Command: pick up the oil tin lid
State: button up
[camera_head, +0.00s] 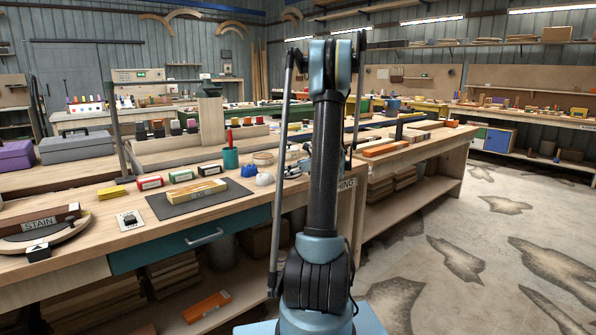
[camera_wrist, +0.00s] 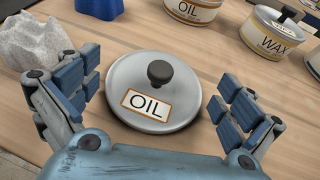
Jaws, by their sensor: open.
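The oil tin lid (camera_wrist: 183,92) is a round grey metal disc with a black knob and a white label reading OIL. It lies flat on the wooden bench in the middle of the wrist view. My gripper (camera_wrist: 150,98) is open, with one blue-padded finger to the left of the lid and one to the right. Gaps show between the pads and the lid's rim.
The oil tin (camera_wrist: 192,10) stands just behind the lid. A wax tin (camera_wrist: 273,33) with a lid is at the upper right. A crumpled white cloth (camera_wrist: 33,40) and a blue object (camera_wrist: 98,8) are at the upper left. Bare wood (camera_wrist: 285,95) lies to the right.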

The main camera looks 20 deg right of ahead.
jog(key=shift+x, duration=1.05)
jog(key=c, duration=0.6)
jog(key=shift+c, duration=0.2)
